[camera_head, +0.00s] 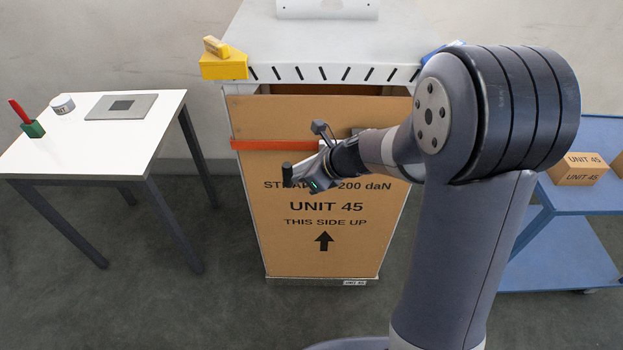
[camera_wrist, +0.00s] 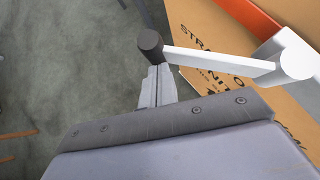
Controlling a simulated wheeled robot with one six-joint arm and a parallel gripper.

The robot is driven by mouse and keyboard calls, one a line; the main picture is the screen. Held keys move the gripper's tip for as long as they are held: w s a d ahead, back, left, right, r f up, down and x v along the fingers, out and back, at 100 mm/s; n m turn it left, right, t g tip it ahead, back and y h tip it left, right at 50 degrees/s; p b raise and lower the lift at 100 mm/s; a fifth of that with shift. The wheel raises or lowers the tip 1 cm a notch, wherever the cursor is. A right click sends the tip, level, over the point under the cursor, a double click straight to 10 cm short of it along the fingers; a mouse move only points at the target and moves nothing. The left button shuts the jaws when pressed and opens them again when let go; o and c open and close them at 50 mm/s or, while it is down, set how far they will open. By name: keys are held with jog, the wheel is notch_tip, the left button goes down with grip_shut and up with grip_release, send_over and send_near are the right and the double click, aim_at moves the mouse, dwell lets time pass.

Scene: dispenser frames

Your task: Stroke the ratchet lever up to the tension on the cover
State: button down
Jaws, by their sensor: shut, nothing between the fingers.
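The ratchet lever (camera_wrist: 220,62) is a pale bar in the wrist view, running from a round pivot at right to a dark cylindrical knob (camera_wrist: 151,45). The knob also shows in the head view (camera_head: 287,175), left of my gripper. My gripper (camera_wrist: 155,75) is shut with nothing between its fingers. Its tips are at the knob's lower side; I cannot tell whether they touch. The white ratchet body (camera_wrist: 290,42) sits by the orange strap (camera_head: 262,145). The cardboard cover (camera_head: 325,255) reads "200 daN", "UNIT 45" and "THIS SIDE UP"; my arm hides part of its lettering.
A white table (camera_head: 60,165) at left holds a grey plate (camera_head: 122,107), a small round tin and a green block with a red tool. Yellow blocks (camera_head: 223,67) sit on the cabinet's top left corner. A blue cart (camera_head: 570,205) with cardboard boxes stands at right.

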aim_at(293, 167)
jog(key=w+a+m+t+h, duration=0.1)
jog(key=m, duration=0.1)
jog(key=w+a+m+t, duration=0.1)
jog(key=shift+w+a+m+h+p, duration=0.35)
jog(key=shift+w+a+m+h, duration=0.05)
jog(key=shift+w+a, duration=0.25)
jog(key=shift+w, duration=0.3)
jog(key=shift+w+r, duration=0.1)
jog(key=shift+r, duration=0.1)
